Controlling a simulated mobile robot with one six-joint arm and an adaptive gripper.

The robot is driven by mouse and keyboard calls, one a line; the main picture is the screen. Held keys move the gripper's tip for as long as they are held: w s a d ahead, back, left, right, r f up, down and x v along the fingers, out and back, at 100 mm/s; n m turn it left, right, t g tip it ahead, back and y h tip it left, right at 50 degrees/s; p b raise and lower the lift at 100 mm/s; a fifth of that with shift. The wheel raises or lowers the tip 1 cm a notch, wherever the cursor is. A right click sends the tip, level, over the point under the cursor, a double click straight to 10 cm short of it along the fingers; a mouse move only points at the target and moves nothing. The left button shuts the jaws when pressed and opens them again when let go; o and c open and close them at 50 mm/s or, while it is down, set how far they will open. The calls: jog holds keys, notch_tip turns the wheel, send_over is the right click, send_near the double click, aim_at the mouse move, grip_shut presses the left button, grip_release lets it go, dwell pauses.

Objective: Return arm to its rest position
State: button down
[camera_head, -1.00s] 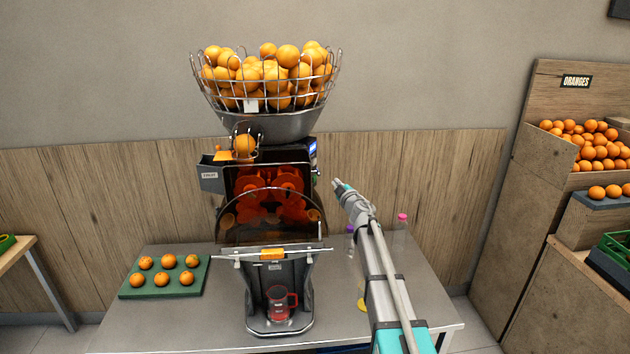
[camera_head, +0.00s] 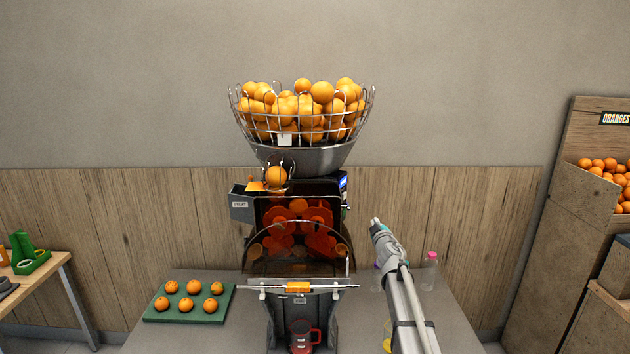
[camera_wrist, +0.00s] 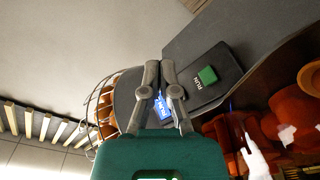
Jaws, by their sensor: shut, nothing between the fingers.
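My gripper (camera_head: 376,224) is to the right of the orange juicer (camera_head: 298,190) in the head view, raised above the table and apart from the machine's front. In the wrist view my gripper (camera_wrist: 165,66) has its fingers together with nothing between them. Beyond the fingers, the juicer's dark side panel shows a green RUN button (camera_wrist: 208,75) and a small blue screen (camera_wrist: 163,108), partly hidden by a finger. The wire basket (camera_head: 305,115) on top of the juicer holds many oranges. A red cup (camera_head: 304,337) stands under the juicer's front.
A green tray (camera_head: 232,297) with several oranges lies on the table (camera_head: 455,312) to the left. A pink-capped bottle (camera_head: 429,272) stands behind my arm at the right. A wooden orange stand (camera_head: 565,232) is at far right.

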jog(key=s+d+f+m+g+h, duration=0.25)
jog(key=s+f+m+g, duration=0.3)
jog(key=s, duration=0.45)
jog(key=s+d+f+m+g+h, duration=0.2)
jog(key=s+f+m+g+h, duration=0.2)
jog(key=s+f, duration=0.4)
jog(key=s+a+f+g+y, duration=0.1)
jog(key=s+a+f+g, duration=0.1)
jog(key=s, duration=0.6)
jog(key=s+a+f+g+y, duration=0.2)
jog(key=s+a+g, duration=0.2)
jog(key=s, duration=0.4)
jog(key=s+a+f+g+y, duration=0.2)
jog(key=s+a+g, duration=0.1)
jog(key=s, duration=0.5)
